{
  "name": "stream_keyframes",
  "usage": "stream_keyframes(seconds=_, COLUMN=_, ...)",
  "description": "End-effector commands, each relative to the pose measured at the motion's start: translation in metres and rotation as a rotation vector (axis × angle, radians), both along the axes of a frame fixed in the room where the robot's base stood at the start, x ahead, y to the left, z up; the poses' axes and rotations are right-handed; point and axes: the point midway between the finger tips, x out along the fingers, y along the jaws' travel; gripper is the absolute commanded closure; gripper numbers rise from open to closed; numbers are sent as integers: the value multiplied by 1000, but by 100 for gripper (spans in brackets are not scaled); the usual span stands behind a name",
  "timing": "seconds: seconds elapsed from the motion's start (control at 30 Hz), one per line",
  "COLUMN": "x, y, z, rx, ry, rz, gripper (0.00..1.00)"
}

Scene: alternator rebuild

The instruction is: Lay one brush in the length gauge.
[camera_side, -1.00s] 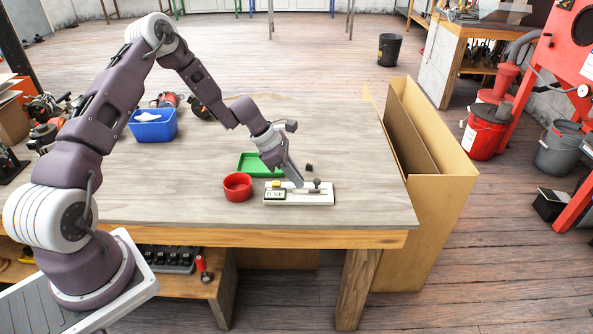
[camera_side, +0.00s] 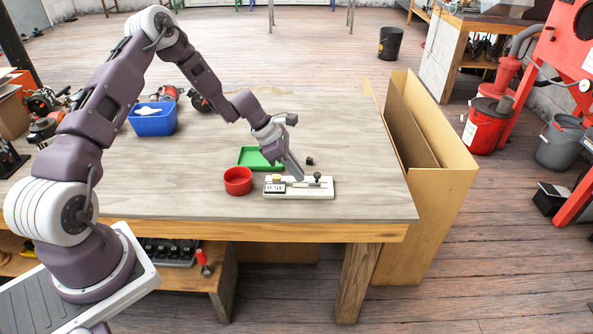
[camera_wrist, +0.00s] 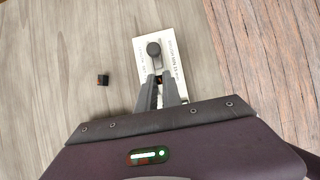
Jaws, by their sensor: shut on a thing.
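The length gauge (camera_side: 312,193) is a white plate with a small display at its left, a yellow part and a black knob; it lies near the table's front edge. In the wrist view its plate (camera_wrist: 178,50) and knob show just beyond my fingertips. My gripper (camera_side: 297,178) points down over the gauge's middle, low against it. In the wrist view my gripper (camera_wrist: 159,80) is shut on a small dark piece with an orange tint, apparently a brush (camera_wrist: 159,79), mostly hidden by the fingers. I cannot tell whether it touches the gauge. Another dark brush (camera_wrist: 103,79) lies loose on the table.
A red round bowl (camera_side: 238,182) stands left of the gauge, and a green tray (camera_side: 258,148) lies behind it. A blue bin (camera_side: 153,122) stands farther back left. An open cardboard box (camera_side: 440,185) stands at the table's right edge. The table right of the gauge is clear.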

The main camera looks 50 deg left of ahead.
Motion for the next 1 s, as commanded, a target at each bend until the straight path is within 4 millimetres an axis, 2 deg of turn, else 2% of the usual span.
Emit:
stream_keyframes(seconds=0.27, x=0, y=0, z=-1, rx=0, ry=0, rz=0, gripper=100)
stream_keyframes(seconds=1.0, x=0, y=0, z=-18, rx=0, ry=0, rz=0, gripper=100)
